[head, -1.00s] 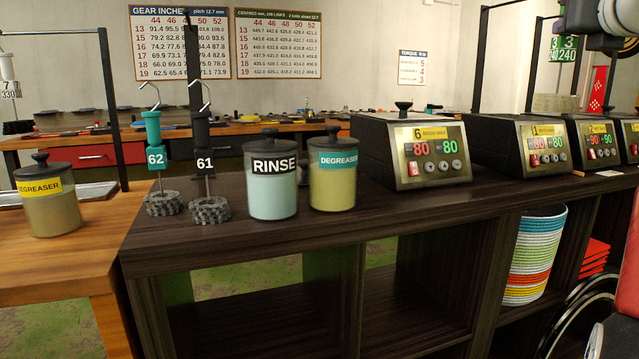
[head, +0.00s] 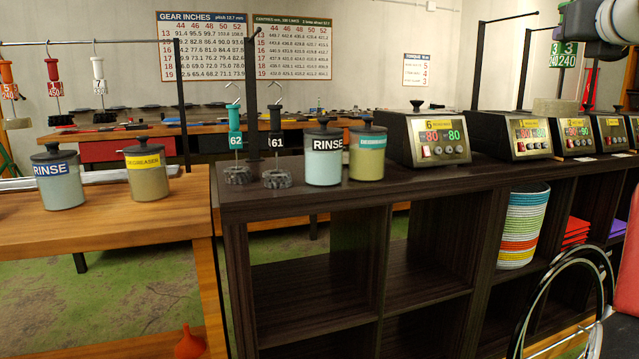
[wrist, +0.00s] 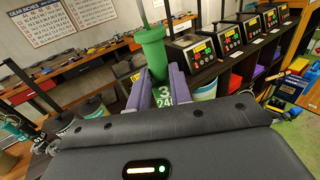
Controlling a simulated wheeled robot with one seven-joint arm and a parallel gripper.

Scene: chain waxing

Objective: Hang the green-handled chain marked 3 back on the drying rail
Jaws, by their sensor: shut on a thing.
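My gripper (wrist: 159,74) is shut on the green handle (wrist: 153,48) of the chain marked 3, between its two purple fingers. The green tag (wrist: 165,95) reading 3 and 240 shows just below the fingers. In the head view the green tag (head: 570,54) shows at the upper right, beside my arm. A thin rail (head: 130,41) runs across the upper left of the head view.
A dark shelf unit (head: 300,188) carries teal chain 62 (head: 235,128), black chain 61 (head: 277,130), rinse and degreaser jars (head: 323,160) and several heater boxes (head: 428,140). A wooden bench (head: 180,208) with two jars stands at left. Dark posts (head: 182,105) rise near the rail. Green floor shows below.

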